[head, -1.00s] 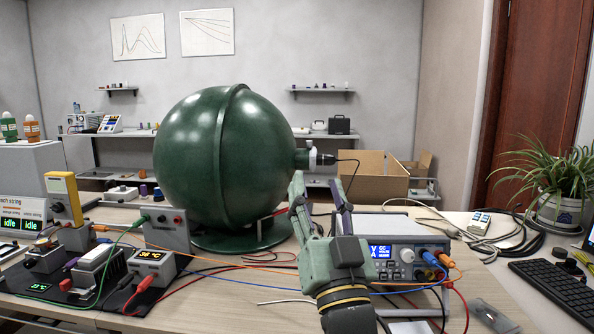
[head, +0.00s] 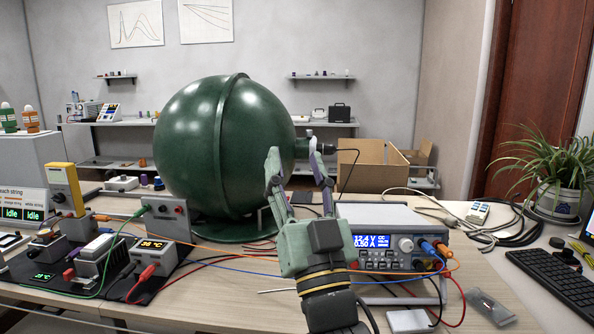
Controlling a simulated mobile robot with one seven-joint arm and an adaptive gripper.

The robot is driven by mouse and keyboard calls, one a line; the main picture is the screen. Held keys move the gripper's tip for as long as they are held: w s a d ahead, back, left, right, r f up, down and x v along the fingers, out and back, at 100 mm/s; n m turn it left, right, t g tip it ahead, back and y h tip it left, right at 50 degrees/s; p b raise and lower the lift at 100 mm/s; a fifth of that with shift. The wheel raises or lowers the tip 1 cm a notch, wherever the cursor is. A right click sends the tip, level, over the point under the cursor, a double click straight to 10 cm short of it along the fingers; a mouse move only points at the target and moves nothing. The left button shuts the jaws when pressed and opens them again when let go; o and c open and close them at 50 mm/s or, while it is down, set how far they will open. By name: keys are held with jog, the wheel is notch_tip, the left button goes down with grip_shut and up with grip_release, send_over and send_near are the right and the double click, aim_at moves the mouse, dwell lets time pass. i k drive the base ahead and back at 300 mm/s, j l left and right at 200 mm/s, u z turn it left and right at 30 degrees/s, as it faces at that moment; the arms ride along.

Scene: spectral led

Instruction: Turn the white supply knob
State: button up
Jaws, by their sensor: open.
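The power supply (head: 388,218) is a grey box on the table, right of my arm, with a lit blue display (head: 377,240). A pale round knob (head: 406,244) sits on its front right of the display, upright and uncovered. Blue and orange plugs (head: 436,250) stand beside the knob. My gripper (head: 296,165) is open and empty, raised with its fingers pointing up in the picture, in front of the sphere's right side. It is left of the supply and apart from the knob. My wrist hides part of the table and the supply's left edge.
A large green sphere (head: 210,145) stands behind my gripper. Orange, blue and red leads cross the table. Small instruments (head: 155,250) stand at the left. A small clear case (head: 492,307) lies front right, near a keyboard (head: 555,270) and a potted plant (head: 560,185).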

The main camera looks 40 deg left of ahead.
aim_at(406, 244)
jog(key=i+l, duration=0.1)
jog(key=l, duration=0.3)
jog(key=i+l, duration=0.15)
jog(key=l, duration=0.25)
jog(key=i+l+u, duration=0.1)
jog(key=l, duration=0.3)
